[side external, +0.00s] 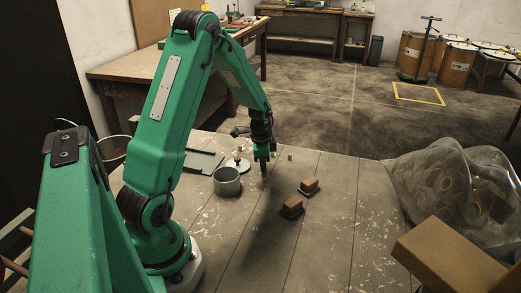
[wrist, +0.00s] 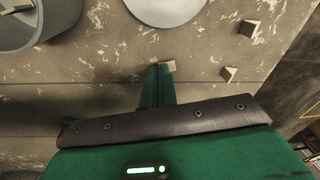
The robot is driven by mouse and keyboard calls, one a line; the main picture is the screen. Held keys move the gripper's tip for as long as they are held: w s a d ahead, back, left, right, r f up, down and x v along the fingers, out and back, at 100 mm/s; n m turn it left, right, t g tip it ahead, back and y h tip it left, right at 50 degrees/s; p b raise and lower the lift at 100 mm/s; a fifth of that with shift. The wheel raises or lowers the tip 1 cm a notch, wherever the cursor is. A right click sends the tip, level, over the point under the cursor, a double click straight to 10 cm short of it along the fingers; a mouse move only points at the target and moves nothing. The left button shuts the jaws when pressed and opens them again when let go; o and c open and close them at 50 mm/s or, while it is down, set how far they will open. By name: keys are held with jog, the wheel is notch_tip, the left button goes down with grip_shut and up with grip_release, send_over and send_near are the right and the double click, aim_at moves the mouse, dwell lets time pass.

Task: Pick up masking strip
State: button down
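No strip can be told for certain; the likeliest things are small pale pieces. One pale piece (wrist: 169,66) lies right at the tip of my gripper (wrist: 158,70) in the wrist view; I cannot tell whether they touch.
A grey round pot (side external: 227,184) and a pale disc (side external: 238,166) stand left of my gripper. Two brown blocks on dark bases, a far one (side external: 309,184) and a near one (side external: 292,205), lie to the right. A clear plastic bag (side external: 440,185) and a cardboard box (side external: 450,258) occupy the right edge.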

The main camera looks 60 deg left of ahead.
jog(key=shift+r, duration=0.15)
jog(key=shift+r, duration=0.5)
jog(key=r, duration=0.3)
jog(key=shift+d+r, duration=0.1)
jog(key=shift+d, duration=0.2)
jog(key=d+r, duration=0.6)
jog(key=d, duration=0.5)
jog(key=shift+r, duration=0.25)
jog(key=shift+w+r, duration=0.1)
jog(key=shift+r, duration=1.65)
